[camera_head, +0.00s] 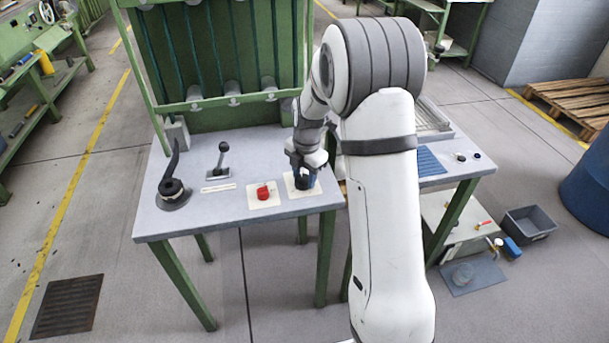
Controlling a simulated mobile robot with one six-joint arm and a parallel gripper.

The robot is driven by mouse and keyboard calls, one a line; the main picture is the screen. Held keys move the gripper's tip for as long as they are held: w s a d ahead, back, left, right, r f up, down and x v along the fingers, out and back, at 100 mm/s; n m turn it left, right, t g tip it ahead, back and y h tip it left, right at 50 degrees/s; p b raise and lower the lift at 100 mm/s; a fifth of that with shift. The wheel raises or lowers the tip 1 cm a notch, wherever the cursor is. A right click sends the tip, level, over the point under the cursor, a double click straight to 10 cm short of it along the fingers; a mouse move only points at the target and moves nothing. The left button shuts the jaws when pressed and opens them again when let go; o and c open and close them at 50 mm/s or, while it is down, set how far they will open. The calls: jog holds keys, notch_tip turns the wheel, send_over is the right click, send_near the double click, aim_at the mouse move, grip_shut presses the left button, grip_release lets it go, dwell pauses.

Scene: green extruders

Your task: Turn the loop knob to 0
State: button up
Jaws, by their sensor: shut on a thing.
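The loop knob (302,184) looks like a small dark knob on a cream square plate (291,190) near the front right of the grey table. My gripper (304,177) points down from above and is shut on this knob. The fingers and wrist hide most of the knob, so its pointer and any 0 mark cannot be read.
A red knob (264,191) on another cream plate sits just left. A small lever (222,157) and a tall black handle (173,180) stand farther left on the table (220,218). A green frame (220,60) rises behind. My arm hides the middle right.

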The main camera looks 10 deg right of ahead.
aim_at(305, 179)
dwell(0.3)
jog(key=o, duration=1)
jog(key=shift+r, duration=0.1)
jog(key=r, duration=0.7)
jog(key=shift+s+d+r, duration=0.2)
jog(key=shift+r, duration=0.1)
jog(key=s+r+m+p, duration=0.2)
jog(key=s+r+m, duration=0.2)
jog(key=s+m, duration=0.4)
jog(key=s+r+m+t+p, duration=0.1)
jog(key=s+r+m, duration=0.3)
jog(key=s+m, duration=0.4)
jog(key=s+r+m+t+p, duration=0.1)
jog(key=s+r+m, duration=0.3)
jog(key=s+m, duration=0.4)
jog(key=shift+s+a+r+m+p, duration=0.15)
jog(key=shift+s+p, duration=0.15)
jog(key=shift+s, duration=0.35)
jog(key=shift+s+a+r+m+p, duration=0.1)
jog(key=shift+s+p, duration=0.15)
jog(key=shift+s, duration=0.4)
jog(key=shift+s+a+r+m+p, duration=0.15)
jog(key=shift+s+p, duration=0.15)
jog(key=shift+s, duration=0.35)
